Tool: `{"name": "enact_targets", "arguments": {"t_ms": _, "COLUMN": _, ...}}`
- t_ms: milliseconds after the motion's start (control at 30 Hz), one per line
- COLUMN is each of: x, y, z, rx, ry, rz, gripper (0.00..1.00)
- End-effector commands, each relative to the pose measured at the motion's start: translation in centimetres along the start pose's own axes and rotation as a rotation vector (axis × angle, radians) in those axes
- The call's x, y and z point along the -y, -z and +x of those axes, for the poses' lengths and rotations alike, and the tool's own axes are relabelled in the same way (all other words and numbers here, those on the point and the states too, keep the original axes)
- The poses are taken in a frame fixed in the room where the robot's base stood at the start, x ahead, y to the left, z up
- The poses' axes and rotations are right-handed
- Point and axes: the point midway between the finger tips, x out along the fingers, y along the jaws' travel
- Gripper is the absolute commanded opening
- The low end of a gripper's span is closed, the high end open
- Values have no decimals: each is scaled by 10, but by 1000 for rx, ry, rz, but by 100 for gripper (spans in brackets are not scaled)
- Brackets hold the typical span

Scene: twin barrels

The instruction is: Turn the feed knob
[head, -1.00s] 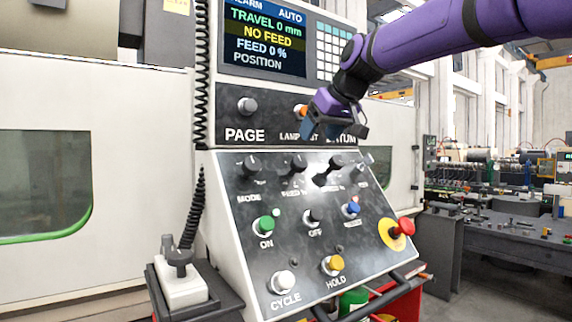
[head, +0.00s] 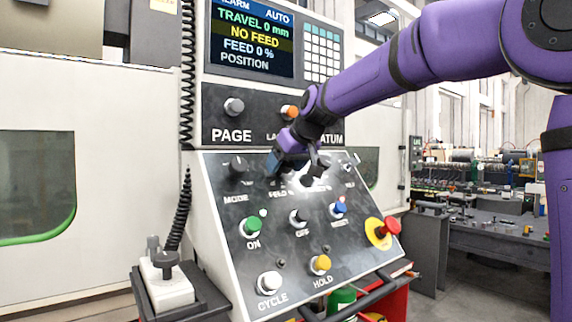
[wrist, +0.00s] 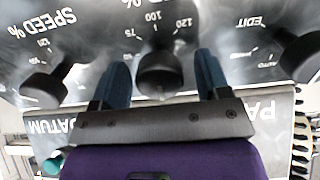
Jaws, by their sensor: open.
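The feed knob (wrist: 160,72) is black and sits on the sloped control panel (head: 215,215). In the wrist view it stands between the two blue fingers of my open gripper (wrist: 161,66), with a gap on each side. Scale marks 75, 100 and 120 show around it; its pointer direction is unclear. In the head view my gripper (head: 297,168) is at the panel's upper row and mostly hides the knob. The screen (head: 250,42) reads NO FEED and FEED 0 %.
The mode knob (head: 237,167) is to the left of my gripper; the speed knob (wrist: 47,84) is on its other side. Several coloured buttons lie below, with a red emergency stop (head: 389,227) at lower right. The page knob (head: 233,106) is above on the upright panel.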

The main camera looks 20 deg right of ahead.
Motion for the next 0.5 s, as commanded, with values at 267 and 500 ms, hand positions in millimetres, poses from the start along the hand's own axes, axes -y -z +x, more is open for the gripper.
{"name": "enact_targets", "arguments": {"t_ms": 267, "x": 0, "y": 0, "z": 0, "rx": 0, "ry": 0, "rz": 0, "gripper": 51}}
{"name": "enact_targets", "arguments": {"t_ms": 500, "x": 0, "y": 0, "z": 0, "rx": -1, "ry": 0, "rz": 1, "gripper": 21}}
